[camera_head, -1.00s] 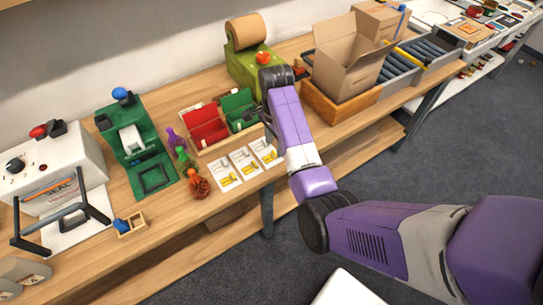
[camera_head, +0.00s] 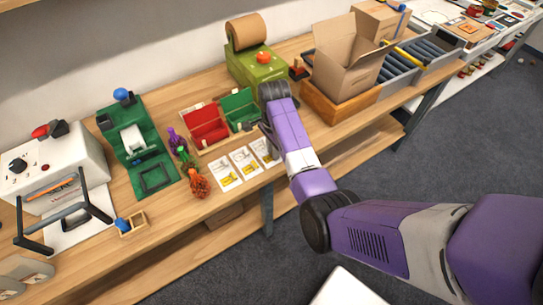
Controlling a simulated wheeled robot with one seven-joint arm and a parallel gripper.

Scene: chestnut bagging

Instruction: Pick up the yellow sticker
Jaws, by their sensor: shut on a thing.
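White cards with yellow stickers lie in a row on the bench: the left card (camera_head: 225,174), the middle card (camera_head: 245,162) and the right card (camera_head: 263,150), partly covered by my arm. My gripper (camera_head: 257,128) is by the right card, at the front right of the box with the red compartment (camera_head: 207,124) and the green compartment (camera_head: 238,108). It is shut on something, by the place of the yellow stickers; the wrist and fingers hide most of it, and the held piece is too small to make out.
A green machine with a brown roll (camera_head: 246,32) stands behind my wrist. An open cardboard box (camera_head: 347,62) in a wooden tray (camera_head: 335,106) is to the right. Bottle-like figures (camera_head: 187,158) stand left of the cards. A green press (camera_head: 137,140) is further left.

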